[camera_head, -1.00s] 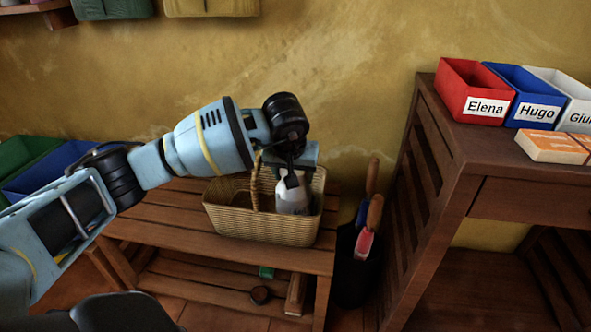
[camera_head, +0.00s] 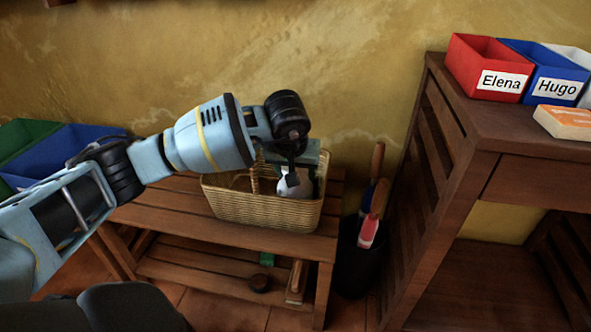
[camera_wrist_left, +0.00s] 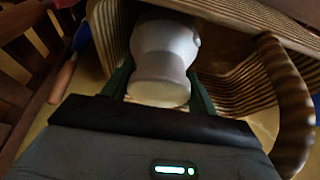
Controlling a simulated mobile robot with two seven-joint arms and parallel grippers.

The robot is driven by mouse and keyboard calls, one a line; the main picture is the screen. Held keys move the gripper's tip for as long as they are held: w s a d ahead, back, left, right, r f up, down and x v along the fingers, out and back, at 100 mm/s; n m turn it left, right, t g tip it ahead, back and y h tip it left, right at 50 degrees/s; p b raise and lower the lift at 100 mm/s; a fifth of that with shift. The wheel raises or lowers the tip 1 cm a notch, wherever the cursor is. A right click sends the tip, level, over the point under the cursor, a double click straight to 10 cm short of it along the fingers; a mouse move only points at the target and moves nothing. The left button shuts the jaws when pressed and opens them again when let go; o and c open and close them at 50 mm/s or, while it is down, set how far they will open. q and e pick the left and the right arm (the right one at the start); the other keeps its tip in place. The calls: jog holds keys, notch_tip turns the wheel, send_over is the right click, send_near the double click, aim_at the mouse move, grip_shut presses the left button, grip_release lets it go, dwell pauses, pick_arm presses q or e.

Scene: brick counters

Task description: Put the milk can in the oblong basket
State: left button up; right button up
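The pale grey milk can (camera_head: 300,188) is inside the oblong wicker basket (camera_head: 262,212), towards its right end, with its lower part hidden by the front wall. My left gripper (camera_head: 290,176) reaches down over the basket. In the left wrist view the milk can (camera_wrist_left: 165,55) sits between the two green fingers of the left gripper (camera_wrist_left: 160,82), which appear shut on it. The basket's woven wall (camera_wrist_left: 245,25) and its handle (camera_wrist_left: 285,95) show beside it. Whether the can touches the basket floor is hidden. My right gripper is not in view.
The basket stands on a slatted wooden bench (camera_head: 160,214). A dark bin (camera_head: 356,260) with tools is right of it. A taller wooden table (camera_head: 480,130) holds red (camera_head: 487,68) and blue (camera_head: 545,72) labelled boxes. Green and blue bins (camera_head: 60,150) are at left.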

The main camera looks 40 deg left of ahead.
pick_arm(q)
jog(key=o, duration=0.5)
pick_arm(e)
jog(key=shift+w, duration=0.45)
pick_arm(q)
jog(key=p+v, duration=0.3)
jog(key=v, duration=0.4)
jog(key=shift+r, duration=0.35)
jog(key=shift+s+r, duration=0.1)
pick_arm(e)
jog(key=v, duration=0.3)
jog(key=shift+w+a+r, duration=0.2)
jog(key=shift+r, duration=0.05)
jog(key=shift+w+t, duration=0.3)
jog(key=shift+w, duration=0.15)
